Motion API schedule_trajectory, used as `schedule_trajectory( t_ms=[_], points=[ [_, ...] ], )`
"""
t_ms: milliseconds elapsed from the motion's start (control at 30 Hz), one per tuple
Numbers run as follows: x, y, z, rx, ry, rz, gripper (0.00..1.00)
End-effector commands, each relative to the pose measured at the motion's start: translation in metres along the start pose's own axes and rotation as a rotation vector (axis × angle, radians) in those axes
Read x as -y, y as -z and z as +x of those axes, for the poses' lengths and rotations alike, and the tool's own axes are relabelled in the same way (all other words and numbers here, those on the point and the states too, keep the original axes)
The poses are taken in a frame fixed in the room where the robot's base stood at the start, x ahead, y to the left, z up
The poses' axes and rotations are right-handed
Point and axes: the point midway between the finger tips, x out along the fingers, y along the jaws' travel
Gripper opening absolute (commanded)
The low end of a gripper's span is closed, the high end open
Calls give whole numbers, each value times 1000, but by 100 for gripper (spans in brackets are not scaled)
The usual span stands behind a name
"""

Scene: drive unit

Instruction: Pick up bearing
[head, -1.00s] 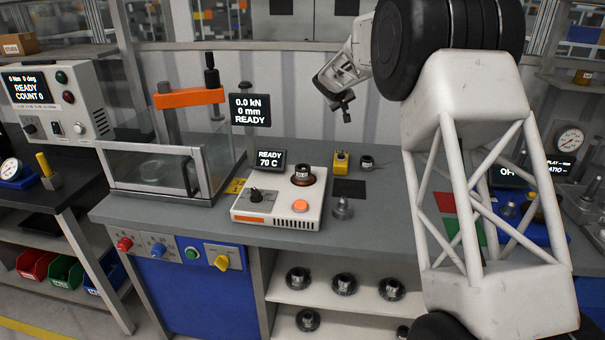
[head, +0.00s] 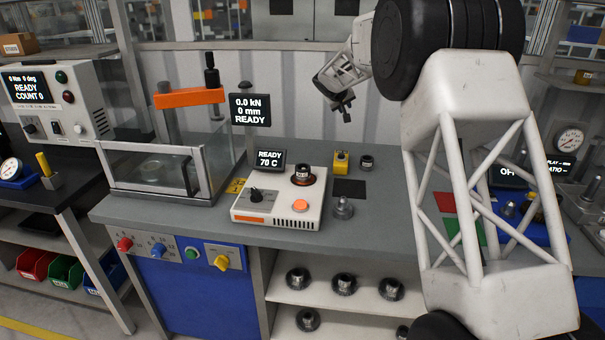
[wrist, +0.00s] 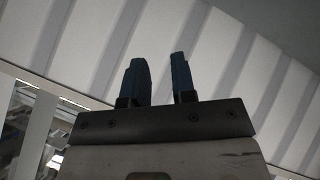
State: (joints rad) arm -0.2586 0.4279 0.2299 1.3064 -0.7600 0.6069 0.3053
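A small dark metal ring that looks like the bearing (head: 303,173) sits on the round red-rimmed spot of the white heater unit (head: 277,200), whose display reads READY 70 C. Another small dark ring-shaped part (head: 367,162) stands on the bench behind the black pad; I cannot tell whether it is a bearing too. My gripper (head: 345,106) hangs in the air above and behind the bench, up and to the right of the heater, apart from everything. In the wrist view my gripper (wrist: 159,75) has its two fingers apart with nothing between them, against the ribbed wall.
A press with a clear guard (head: 160,170) and orange crossbar stands left of the heater. A yellow block (head: 341,161), a black pad (head: 349,189) and a metal stepped part (head: 343,208) lie to the right. Several flanged parts (head: 344,284) sit on the shelves below.

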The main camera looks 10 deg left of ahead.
Motion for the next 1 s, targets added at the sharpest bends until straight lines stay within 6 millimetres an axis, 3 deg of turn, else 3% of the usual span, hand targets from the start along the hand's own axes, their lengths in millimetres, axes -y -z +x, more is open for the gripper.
schedule_trajectory(
  t_ms=[67,400,767,1000],
  points=[
    [0,0,0,0,0,0,37],
    [0,0,0,0,0,0,88],
    [1,-2,1,7,5,11,88],
    [10,-27,11,84,57,136,88]
  ],
)
